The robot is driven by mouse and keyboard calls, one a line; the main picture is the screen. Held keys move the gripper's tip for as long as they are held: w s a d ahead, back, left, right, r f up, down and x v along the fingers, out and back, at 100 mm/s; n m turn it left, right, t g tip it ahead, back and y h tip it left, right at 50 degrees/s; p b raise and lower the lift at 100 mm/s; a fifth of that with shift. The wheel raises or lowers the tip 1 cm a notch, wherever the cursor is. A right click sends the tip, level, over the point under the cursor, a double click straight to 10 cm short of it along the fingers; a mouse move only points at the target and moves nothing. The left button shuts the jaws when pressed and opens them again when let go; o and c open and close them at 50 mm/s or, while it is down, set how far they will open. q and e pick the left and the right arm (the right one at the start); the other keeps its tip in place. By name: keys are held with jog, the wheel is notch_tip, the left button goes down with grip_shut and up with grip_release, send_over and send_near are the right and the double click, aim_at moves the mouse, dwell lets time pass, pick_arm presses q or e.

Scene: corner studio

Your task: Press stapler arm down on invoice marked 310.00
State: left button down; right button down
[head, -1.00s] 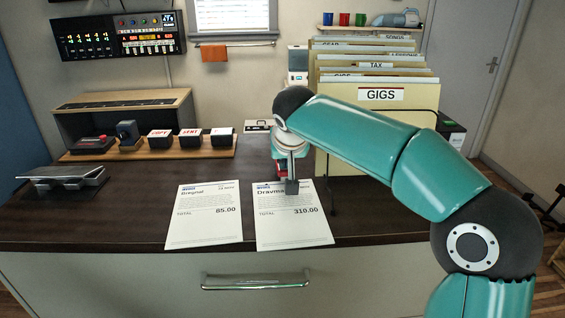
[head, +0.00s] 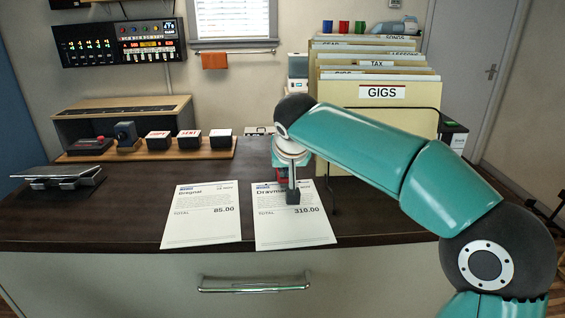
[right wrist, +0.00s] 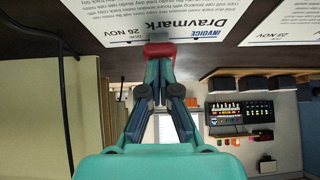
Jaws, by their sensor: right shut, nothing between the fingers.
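The invoice marked 310.00 (head: 290,233) lies flat on the dark desk. My right gripper (head: 292,197) is shut and empty over its upper part, pointing down. A small red part (head: 280,178), possibly the stapler, shows behind the gripper at the invoice's top edge, mostly hidden. In the right wrist view, red (right wrist: 159,50) shows at the fingertips, beside the Drawmark invoice (right wrist: 185,20). I cannot tell whether the fingers touch it. My left gripper is out of view.
A second invoice marked 85.00 (head: 203,228) lies to the left. A folder rack labelled GIGS (head: 365,120) stands behind my right arm. Stamps (head: 189,140) stand at the back left, and a metal-topped device (head: 60,178) is at far left. The desk's left middle is clear.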

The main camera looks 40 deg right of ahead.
jog(key=shift+a+f, duration=0.15)
jog(key=shift+f, duration=0.35)
jog(key=shift+r+p, duration=0.5)
jog(key=shift+r, duration=0.05)
jog(key=p+v, duration=0.1)
jog(key=v, duration=1.2)
jog(key=shift+w+d+r+p, duration=0.2)
jog(key=shift+w+d+p, duration=0.05)
jog(key=shift+d+p, duration=0.05)
